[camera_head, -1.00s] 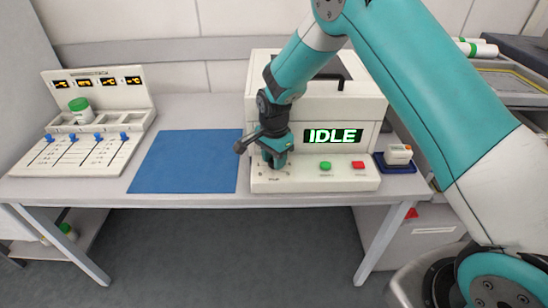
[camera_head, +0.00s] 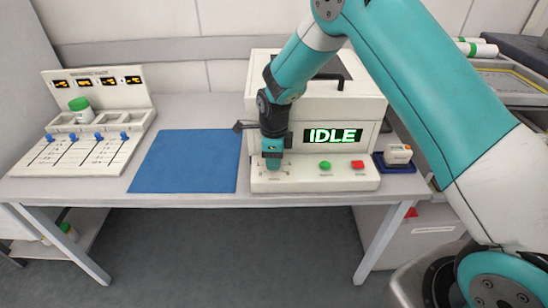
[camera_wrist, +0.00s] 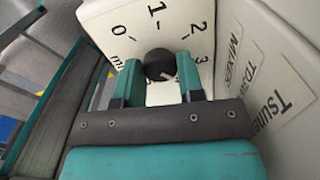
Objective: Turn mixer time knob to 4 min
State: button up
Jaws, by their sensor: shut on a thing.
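The mixer (camera_head: 350,108) is a white box on the table with a green "IDLE" display (camera_head: 333,136). On the left of its front panel, my gripper (camera_head: 272,165) covers the time knob in the head view. In the wrist view the dark round knob (camera_wrist: 158,63) sits between the two green fingers of my gripper (camera_wrist: 160,78), which are shut on it. Its dial (camera_wrist: 120,30) shows the marks 0, 1, 2 and 3. The knob's pointer is hidden or too small to read, and a mark for 4 cannot be seen.
A green button (camera_head: 325,165) and a red button (camera_head: 358,165) are on the panel to the right. A blue mat (camera_head: 185,160) lies to the left, then a slider panel (camera_head: 85,152) with a green-capped jar (camera_head: 80,110). A small device on a blue tray (camera_head: 380,165) stands right.

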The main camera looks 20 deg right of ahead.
jog(key=shift+m, duration=0.6)
jog(key=shift+r, duration=0.1)
jog(key=o, duration=0.9)
notch_tip(320, 180, up, 17)
jog(key=shift+r+b, duration=0.2)
jog(key=shift+b, duration=0.35)
